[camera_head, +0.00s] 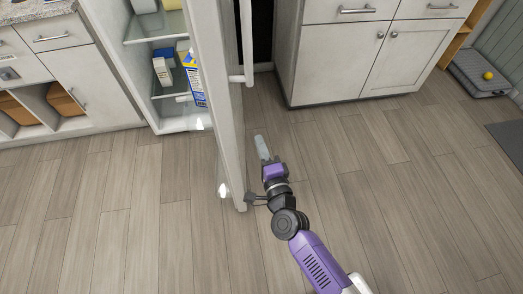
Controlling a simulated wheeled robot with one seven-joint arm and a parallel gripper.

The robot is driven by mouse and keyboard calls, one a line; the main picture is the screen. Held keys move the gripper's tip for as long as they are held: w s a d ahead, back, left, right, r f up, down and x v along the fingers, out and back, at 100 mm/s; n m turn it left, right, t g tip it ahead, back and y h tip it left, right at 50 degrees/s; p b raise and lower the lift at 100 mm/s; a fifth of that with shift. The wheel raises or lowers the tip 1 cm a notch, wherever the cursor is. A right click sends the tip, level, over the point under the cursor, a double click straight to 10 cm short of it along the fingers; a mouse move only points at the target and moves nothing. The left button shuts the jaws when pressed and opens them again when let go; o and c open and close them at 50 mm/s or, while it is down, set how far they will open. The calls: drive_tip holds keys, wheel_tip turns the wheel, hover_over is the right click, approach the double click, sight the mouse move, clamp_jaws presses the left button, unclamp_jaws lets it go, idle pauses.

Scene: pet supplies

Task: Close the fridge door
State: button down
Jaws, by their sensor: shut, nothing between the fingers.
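The fridge door (225,110) is white and stands open, swung out toward me, seen nearly edge-on in the head view. A long pale handle (247,45) runs down its right side. Left of the door is the open fridge interior (160,90), with glass shelves holding several cartons. My gripper (262,147) is shut and empty, low to the right of the door's lower part. It appears close to the door, with a visible gap; whether any part of my wrist touches the door I cannot tell.
White cabinets stand at the left (90,90) and back right (345,65). A grey pet bed (475,75) with a yellow ball (488,76) lies at the far right. A dark mat (512,140) lies at the right edge. The wooden floor (420,200) on the right is clear.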

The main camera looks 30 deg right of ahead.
drive_tip(key=w+a+p, duration=0.1)
drive_tip(key=w+a, duration=0.1)
drive_tip(key=w, duration=0.4)
drive_tip(key=shift+a, duration=0.35)
drive_tip(key=shift+w+a, duration=0.15)
